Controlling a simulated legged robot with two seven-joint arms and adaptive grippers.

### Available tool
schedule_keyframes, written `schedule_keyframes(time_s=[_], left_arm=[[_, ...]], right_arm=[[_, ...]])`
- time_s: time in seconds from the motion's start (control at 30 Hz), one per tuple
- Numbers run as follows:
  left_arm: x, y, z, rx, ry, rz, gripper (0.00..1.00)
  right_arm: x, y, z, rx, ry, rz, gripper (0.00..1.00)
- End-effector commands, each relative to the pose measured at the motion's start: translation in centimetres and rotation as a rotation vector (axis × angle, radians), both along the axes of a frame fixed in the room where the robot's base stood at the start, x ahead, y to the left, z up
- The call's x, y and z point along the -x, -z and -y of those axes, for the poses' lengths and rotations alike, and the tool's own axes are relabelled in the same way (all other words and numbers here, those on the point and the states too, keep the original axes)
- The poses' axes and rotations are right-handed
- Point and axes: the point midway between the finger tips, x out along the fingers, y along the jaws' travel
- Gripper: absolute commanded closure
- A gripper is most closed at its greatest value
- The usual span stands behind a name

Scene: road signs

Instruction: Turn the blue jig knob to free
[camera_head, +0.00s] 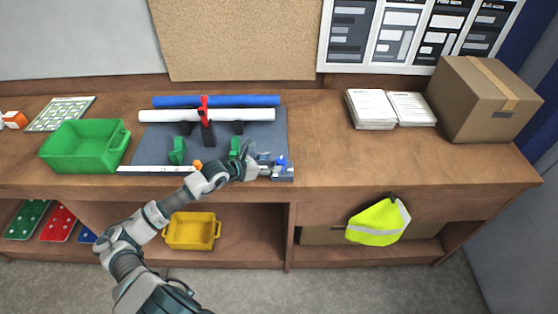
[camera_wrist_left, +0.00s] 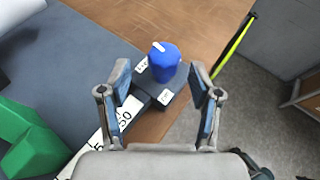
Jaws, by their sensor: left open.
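The blue jig knob (camera_head: 281,162) sits at the right front corner of the jig board (camera_head: 278,128). In the left wrist view the knob (camera_wrist_left: 164,60) has a white pointer mark on its top and stands on a dark block with small white labels, too small to read. My left gripper (camera_head: 265,160) is just left of the knob in the head view. In the left wrist view its two fingers (camera_wrist_left: 160,92) are spread apart, with the knob ahead of and between their tips, not gripped. My right gripper is not in view.
The jig holds a blue tube (camera_head: 240,100), a white tube (camera_head: 180,115), a red clamp (camera_head: 205,110) and green blocks (camera_head: 177,151). A white ruler (camera_head: 150,169) runs along its front. A green bin (camera_head: 85,147) stands left.

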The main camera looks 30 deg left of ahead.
Motion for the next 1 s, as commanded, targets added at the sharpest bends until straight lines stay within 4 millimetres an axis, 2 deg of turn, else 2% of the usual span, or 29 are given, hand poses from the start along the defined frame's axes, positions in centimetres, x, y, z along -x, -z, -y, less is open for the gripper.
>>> schedule_keyframes(time_s=[0.1, 0.3, 0.67, 0.9, 1.0], left_arm=[[-1.6, 0.4, 0.8, 0.003, 0.002, 0.003, 0.37], [-3.5, 1.6, 1.1, 0.006, 0.001, 0.001, 0.37], [-3.8, 1.9, 1.3, 0.005, 0.002, -0.001, 0.37], [-3.9, 1.7, 1.5, 0.0, 0.001, 0.001, 0.96], [-3.9, 1.7, 1.5, 0.001, 0.002, 0.002, 0.96]], right_arm=[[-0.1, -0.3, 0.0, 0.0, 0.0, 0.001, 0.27], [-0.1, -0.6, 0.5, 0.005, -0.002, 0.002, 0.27], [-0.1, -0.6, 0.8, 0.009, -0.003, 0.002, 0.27], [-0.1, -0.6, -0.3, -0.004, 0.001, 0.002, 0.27], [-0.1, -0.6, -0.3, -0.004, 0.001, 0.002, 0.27]])
